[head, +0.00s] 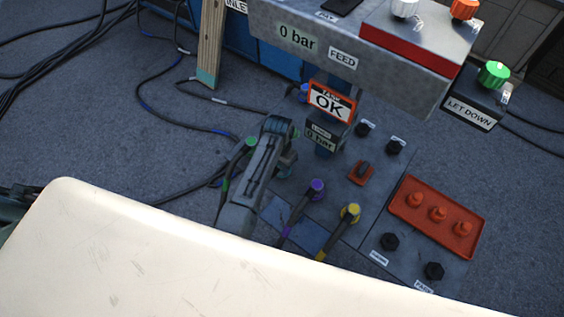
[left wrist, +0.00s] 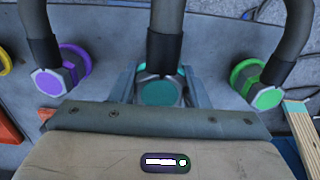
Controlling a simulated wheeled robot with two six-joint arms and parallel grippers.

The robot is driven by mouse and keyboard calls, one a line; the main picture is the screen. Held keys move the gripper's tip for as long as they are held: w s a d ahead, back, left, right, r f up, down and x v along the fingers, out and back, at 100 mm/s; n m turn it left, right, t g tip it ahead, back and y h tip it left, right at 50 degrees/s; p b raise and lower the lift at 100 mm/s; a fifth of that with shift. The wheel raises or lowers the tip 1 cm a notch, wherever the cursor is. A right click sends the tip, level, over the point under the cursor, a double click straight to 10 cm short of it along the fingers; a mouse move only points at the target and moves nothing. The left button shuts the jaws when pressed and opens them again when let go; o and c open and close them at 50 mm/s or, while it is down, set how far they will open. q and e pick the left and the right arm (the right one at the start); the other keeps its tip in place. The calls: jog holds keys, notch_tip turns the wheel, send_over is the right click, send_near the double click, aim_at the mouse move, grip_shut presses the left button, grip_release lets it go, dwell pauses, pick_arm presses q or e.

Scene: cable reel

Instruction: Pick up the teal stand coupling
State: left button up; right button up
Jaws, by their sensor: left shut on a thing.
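The teal stand coupling (left wrist: 160,92) shows in the middle of the left wrist view, with a black-sleeved hose rising from it. My left gripper (left wrist: 161,80) has one finger on each side of it and is shut on it. The coupling looks seated against the grey panel; I cannot tell any gap behind it. In the head view, my left arm covers most of the coupling, and only a bit of teal (head: 286,165) shows beside the gripper. My right gripper is not in view.
A purple coupling (left wrist: 61,68) and a green coupling (left wrist: 257,84) with hoses flank the gripper closely. A yellow coupling (head: 350,212), black knobs and a red tray (head: 440,218) with three orange caps lie to the right. A metal console (head: 370,62) overhangs behind. Loose cables cross the floor.

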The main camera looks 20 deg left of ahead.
pick_arm(q)
jog(key=s+a+r+b, duration=0.1)
jog(key=s+b, duration=0.1)
jog(key=s, duration=1.1)
jog(key=shift+s+r, duration=0.25)
